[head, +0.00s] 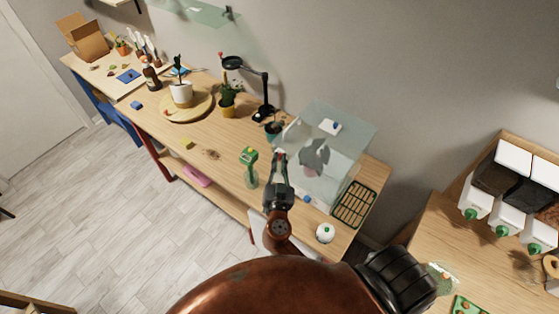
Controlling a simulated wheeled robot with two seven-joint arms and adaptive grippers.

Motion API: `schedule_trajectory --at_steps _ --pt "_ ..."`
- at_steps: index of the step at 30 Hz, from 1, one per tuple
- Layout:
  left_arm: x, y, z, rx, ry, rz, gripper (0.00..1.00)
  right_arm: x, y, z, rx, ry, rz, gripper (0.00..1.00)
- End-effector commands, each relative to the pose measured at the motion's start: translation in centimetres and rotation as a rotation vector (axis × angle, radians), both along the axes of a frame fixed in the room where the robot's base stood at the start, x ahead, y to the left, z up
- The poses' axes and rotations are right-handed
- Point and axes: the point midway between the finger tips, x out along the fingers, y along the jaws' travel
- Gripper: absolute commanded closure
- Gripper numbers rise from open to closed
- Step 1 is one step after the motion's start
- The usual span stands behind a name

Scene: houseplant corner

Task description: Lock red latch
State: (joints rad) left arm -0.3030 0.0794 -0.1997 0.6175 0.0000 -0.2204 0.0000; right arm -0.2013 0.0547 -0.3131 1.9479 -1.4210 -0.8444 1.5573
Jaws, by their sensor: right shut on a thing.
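A clear glass case (345,165) with a white and blue piece on its lid stands on the long wooden bench. My right gripper (279,158) is at the left front side of this case, shut, with its fingers against or just before the glass. The red latch does not show clearly; the spot at my fingertips is covered by the gripper, and what lies between the fingers is too small to make out. My left gripper is not in view.
A black lamp (262,90) and potted plants stand farther back. The bench's front left is mostly clear.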

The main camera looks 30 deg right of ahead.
Motion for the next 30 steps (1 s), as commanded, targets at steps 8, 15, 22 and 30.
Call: schedule_trajectory --at_steps 8,15,22,30 --pt "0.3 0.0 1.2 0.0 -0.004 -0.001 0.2 0.2 0.1 0.5 -0.015 0.045 -0.002 1.0" --pt "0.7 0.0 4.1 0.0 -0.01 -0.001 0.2 0.9 0.3 0.9 -0.079 0.197 -0.003 1.0" --pt "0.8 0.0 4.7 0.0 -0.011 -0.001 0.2 1.1 0.4 0.7 -0.106 0.254 0.0 1.0" --pt "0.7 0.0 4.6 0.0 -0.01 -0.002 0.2 1.1 0.4 0.6 -0.107 0.254 0.0 0.89"
